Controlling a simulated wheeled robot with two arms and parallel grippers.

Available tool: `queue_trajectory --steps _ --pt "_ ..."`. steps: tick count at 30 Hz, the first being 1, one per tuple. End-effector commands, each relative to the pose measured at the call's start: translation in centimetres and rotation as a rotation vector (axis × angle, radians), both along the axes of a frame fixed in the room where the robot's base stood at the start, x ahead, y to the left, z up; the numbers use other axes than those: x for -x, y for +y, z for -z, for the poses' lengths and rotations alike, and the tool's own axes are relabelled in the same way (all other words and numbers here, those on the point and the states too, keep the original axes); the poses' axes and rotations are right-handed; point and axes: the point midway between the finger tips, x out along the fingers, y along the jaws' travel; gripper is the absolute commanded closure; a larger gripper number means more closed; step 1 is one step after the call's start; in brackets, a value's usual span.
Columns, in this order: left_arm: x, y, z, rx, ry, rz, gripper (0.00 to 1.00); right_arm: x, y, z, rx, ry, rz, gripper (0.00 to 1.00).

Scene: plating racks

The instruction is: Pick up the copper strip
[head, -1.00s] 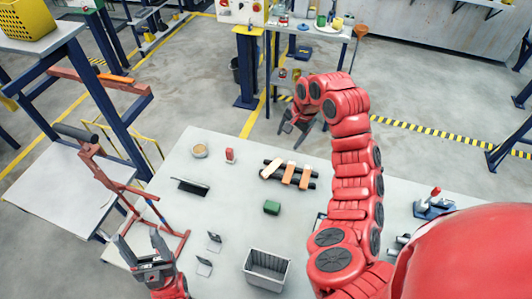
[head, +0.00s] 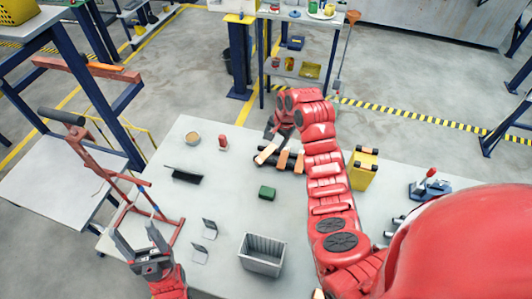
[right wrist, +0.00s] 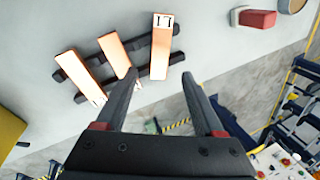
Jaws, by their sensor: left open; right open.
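Three copper-coloured strips lie side by side across a black two-bar rack (right wrist: 95,84) on the table; I cannot tell which one is meant. In the right wrist view they are a right strip (right wrist: 161,46) with dark marks at one end, a middle strip (right wrist: 113,52) and a left strip (right wrist: 80,77). My right gripper (right wrist: 160,78) is open and empty, its fingertips near the rack, one close to the middle strip's end. In the head view my right gripper (head: 272,134) partly covers the strips. My left gripper (head: 139,238) is open and empty at the table's front left.
A green block (head: 267,193) and a grey bin (head: 262,255) stand in front of the rack. A red block (head: 223,143), a bowl (head: 192,138) and a black tray (head: 184,175) are to its left. A yellow and black box (head: 362,168) stands right of my right arm.

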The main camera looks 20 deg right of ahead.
Motion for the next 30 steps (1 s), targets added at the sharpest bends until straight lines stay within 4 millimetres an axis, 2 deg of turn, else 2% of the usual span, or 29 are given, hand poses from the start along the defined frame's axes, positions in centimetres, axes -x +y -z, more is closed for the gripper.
queue_trajectory --steps 6,12,22,23,30 --pt "0.0 0.0 -2.7 0.0 0.0 0.0 0.36 -0.3 0.5 2.1 -0.001 0.006 0.001 0.3" --pt "0.0 0.0 -3.2 0.0 0.0 0.0 0.36 -0.8 0.8 4.2 -0.002 0.004 0.0 0.3" --pt "0.0 0.0 -3.2 0.0 0.0 0.0 0.36 -1.0 0.7 4.7 0.0 -0.003 0.001 0.3" --pt "0.0 0.0 -3.2 0.0 0.0 0.0 0.36 -1.0 0.7 4.7 0.0 -0.001 0.0 0.34" --pt "0.0 0.0 -3.2 0.0 0.0 0.0 0.36 -1.0 0.7 4.7 0.0 -0.001 0.0 0.77"
